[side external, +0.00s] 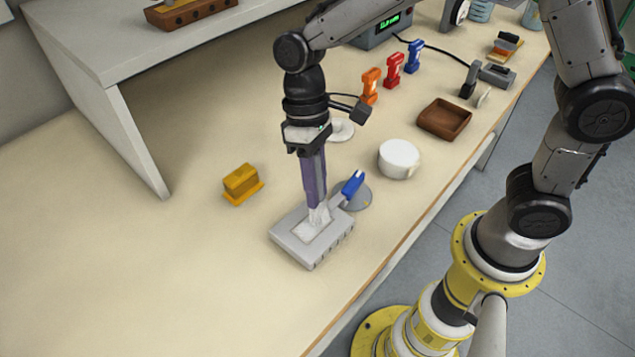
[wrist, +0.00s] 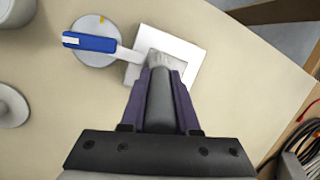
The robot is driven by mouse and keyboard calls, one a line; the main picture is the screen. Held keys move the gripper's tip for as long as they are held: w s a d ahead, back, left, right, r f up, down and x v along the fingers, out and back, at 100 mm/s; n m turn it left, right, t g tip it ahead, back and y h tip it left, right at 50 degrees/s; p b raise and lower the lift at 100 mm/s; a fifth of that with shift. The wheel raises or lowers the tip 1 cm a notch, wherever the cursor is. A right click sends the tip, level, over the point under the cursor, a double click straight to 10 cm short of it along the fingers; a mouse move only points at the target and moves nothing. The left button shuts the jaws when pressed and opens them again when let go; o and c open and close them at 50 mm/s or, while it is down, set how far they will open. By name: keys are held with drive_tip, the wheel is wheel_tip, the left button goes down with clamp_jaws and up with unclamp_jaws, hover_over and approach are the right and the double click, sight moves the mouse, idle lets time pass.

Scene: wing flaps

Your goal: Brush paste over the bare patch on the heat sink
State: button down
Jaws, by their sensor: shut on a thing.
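The heat sink (side external: 283,236) is a light grey block with slots along its front side, lying flat on the bench. A paler square patch shows on its top; I cannot tell which part is bare and which is pasted. It also appears in the wrist view (wrist: 188,52). My gripper (side external: 316,197), with purple fingers, points down over it and is shut on a grey-handled brush (wrist: 160,105). The pale bristles (side external: 319,214) are at the patch, seemingly touching it. The fingers hide most of the handle in the side view.
A blue-handled tool (side external: 352,184) lies over a round grey disc (side external: 361,196) beside the heat sink, its pale end reaching the block's edge. A white round tub (side external: 399,158), a brown tray (side external: 444,119) and a yellow block (side external: 241,183) stand nearby. The bench front left is clear.

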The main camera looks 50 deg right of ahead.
sight(315, 157)
drive_tip(key=shift+r, duration=3.6)
